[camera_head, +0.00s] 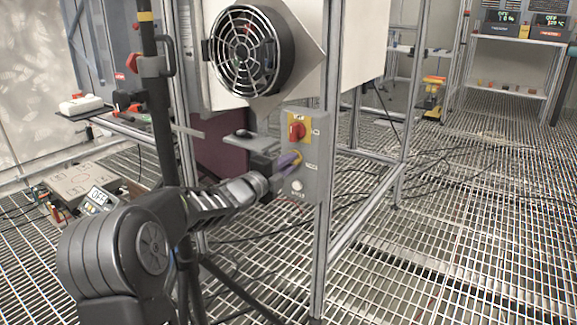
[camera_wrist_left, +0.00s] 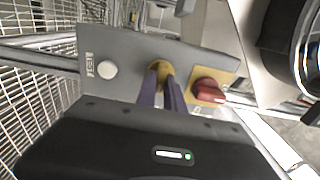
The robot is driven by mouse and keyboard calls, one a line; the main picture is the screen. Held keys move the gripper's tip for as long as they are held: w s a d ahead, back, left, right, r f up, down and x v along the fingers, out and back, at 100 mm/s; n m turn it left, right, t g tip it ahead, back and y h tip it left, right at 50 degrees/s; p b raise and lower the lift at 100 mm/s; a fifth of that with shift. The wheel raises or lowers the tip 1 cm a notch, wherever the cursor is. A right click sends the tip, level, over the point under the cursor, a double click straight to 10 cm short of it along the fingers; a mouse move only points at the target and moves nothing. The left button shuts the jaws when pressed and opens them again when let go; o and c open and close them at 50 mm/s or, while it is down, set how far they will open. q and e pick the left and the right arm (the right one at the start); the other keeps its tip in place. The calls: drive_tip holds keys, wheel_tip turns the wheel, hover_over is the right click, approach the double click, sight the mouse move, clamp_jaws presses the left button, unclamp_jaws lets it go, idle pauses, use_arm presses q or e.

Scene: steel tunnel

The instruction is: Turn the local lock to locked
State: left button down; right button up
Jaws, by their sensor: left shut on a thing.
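A grey control box (camera_head: 313,170) is mounted on an aluminium post. It carries a red knob (camera_head: 297,131) on a yellow plate at the top, a yellow-backed switch (camera_head: 297,157) in the middle and a white button (camera_head: 296,185) below. The middle switch appears to be the local lock; the labels are too small to read. My left gripper (camera_head: 288,163) reaches it from the left, its purple fingers shut on it. In the left wrist view the fingers (camera_wrist_left: 162,88) meet at the yellow disc (camera_wrist_left: 160,67) and hide the switch's handle, so its turn position cannot be told. My right gripper is out of view.
The red knob (camera_wrist_left: 208,90) sits close beside the fingers in the wrist view, the white button (camera_wrist_left: 107,69) on the other side. A caged fan (camera_head: 245,50) hangs above the box. Grating floor (camera_head: 450,220) lies open to the right.

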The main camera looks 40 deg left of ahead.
use_arm(q)
drive_tip(key=shift+f, duration=0.1)
drive_tip(key=c, duration=1.4)
unclamp_jaws()
drive_tip(key=shift+c, duration=0.2)
drive_tip(key=s+p, duration=0.1)
drive_tip(key=s, duration=0.6)
drive_tip(key=shift+s+p, duration=0.3)
drive_tip(key=shift+s, duration=0.1)
drive_tip(key=shift+d, duration=0.1)
